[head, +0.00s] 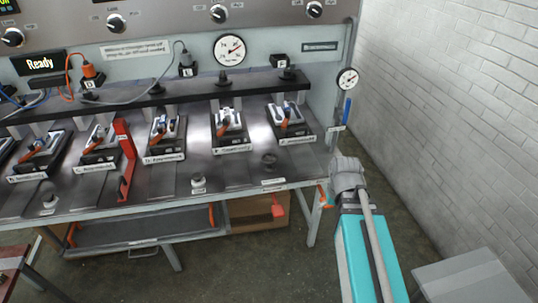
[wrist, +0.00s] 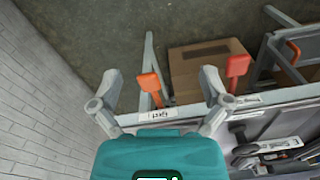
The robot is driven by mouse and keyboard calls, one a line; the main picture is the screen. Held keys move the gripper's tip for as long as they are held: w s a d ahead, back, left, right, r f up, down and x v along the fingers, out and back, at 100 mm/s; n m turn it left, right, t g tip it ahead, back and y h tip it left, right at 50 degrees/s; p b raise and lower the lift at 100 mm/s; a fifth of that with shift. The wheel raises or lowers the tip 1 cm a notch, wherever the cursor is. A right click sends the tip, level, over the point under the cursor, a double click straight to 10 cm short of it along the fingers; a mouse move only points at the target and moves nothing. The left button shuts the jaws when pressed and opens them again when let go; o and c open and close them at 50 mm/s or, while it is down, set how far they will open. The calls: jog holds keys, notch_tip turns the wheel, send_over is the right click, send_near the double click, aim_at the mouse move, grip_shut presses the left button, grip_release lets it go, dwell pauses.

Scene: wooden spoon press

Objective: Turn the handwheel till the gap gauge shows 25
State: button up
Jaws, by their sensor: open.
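No handwheel can be told for certain. A large white dial (head: 229,49) with a red needle is on the back panel. A smaller dial (head: 347,80) is on the right post. I cannot tell which is the gap gauge, and their figures are too small to read. My gripper (head: 347,174) is beyond the bench's right front corner. In the wrist view my gripper (wrist: 162,80) has its fingers wide apart, with nothing held between them.
A blue lever (head: 347,108) hangs below the small dial. The bench (head: 230,175) carries several clamp stations and a red upright bracket (head: 125,160). Red handles (head: 277,204) hang at its front edge. A cardboard box (wrist: 205,60) is beneath. A brick wall (head: 450,120) is at right.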

jog(key=w+a+r+n+t+y+p, duration=0.2)
jog(key=w+a+r+n+p, duration=0.45)
jog(key=w, duration=0.65)
jog(key=n+y+p, duration=0.1)
jog(key=n+p, duration=0.2)
jog(key=p, duration=0.2)
send_near(270, 157)
jog(key=s+v, duration=0.1)
jog(key=v, duration=0.4)
jog(key=shift+w+d+f+t, duration=0.15)
jog(key=shift+d+f+t, duration=0.05)
jog(key=shift+f+t, duration=0.1)
jog(key=shift+f, duration=0.1)
jog(key=b+x, duration=1.3)
jog(key=shift+w+a+f, duration=0.1)
jog(key=shift+a+f, duration=0.15)
jog(key=shift+a, duration=0.05)
